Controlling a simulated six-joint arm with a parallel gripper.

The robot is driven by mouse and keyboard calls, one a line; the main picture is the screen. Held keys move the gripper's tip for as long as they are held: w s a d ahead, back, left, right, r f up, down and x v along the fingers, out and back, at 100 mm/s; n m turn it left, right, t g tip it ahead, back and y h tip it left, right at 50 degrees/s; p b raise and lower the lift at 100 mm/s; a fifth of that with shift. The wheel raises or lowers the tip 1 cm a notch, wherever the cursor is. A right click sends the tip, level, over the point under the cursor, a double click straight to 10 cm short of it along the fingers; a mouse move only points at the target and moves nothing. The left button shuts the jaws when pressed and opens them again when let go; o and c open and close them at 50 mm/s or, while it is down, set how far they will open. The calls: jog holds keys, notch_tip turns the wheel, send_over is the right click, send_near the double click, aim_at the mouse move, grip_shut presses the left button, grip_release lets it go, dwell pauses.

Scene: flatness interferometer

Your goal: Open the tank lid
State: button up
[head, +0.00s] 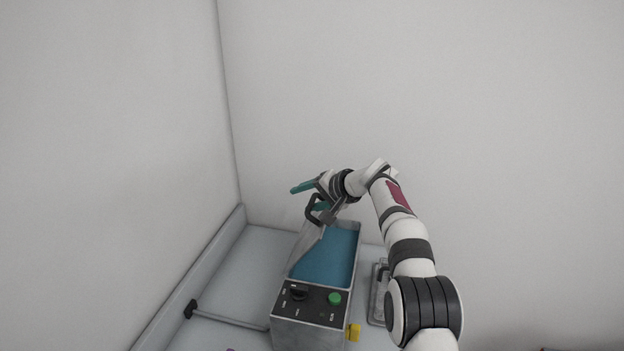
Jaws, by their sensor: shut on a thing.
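The tank (310,333) is a grey metal box with a control panel at its front and a blue interior (328,258) visible from above. Its grey lid (306,246) is raised and steeply tilted along the tank's left side, leaving much of the opening uncovered. A dark handle (312,209) shows at the lid's upper end. My gripper (314,197), with teal fingers, is at this handle and shut on it. The exact finger contact is partly hidden by the handle and the wrist.
The panel carries a black knob (298,292) and a green button (334,299). A yellow piece (354,332) is at the tank's right side. A grey rod with a black end (190,309) lies left. A flat metal item (377,296) is partly behind my arm. Walls stand left and behind.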

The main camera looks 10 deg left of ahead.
jog(key=o, duration=0.4)
jog(key=r, duration=0.1)
jog(key=s+r, duration=0.1)
jog(key=r, duration=0.2)
jog(key=shift+s+d+r, duration=0.45)
jog(key=shift+r, duration=0.2)
jog(key=shift+s+d+r, duration=0.15)
jog(key=shift+s+r, duration=0.05)
jog(key=shift+r, duration=0.2)
jog(key=shift+s+d+r, duration=0.15)
jog(key=shift+r, duration=0.25)
jog(key=c, duration=0.4)
jog(key=s+d+r, duration=0.3)
jog(key=s+r, duration=0.1)
jog(key=r, duration=0.5)
jog(key=shift+d, duration=0.3)
jog(key=v, duration=1.5)
jog(key=shift+d+r, duration=0.2)
jog(key=shift+d, duration=0.1)
jog(key=shift+s, duration=0.15)
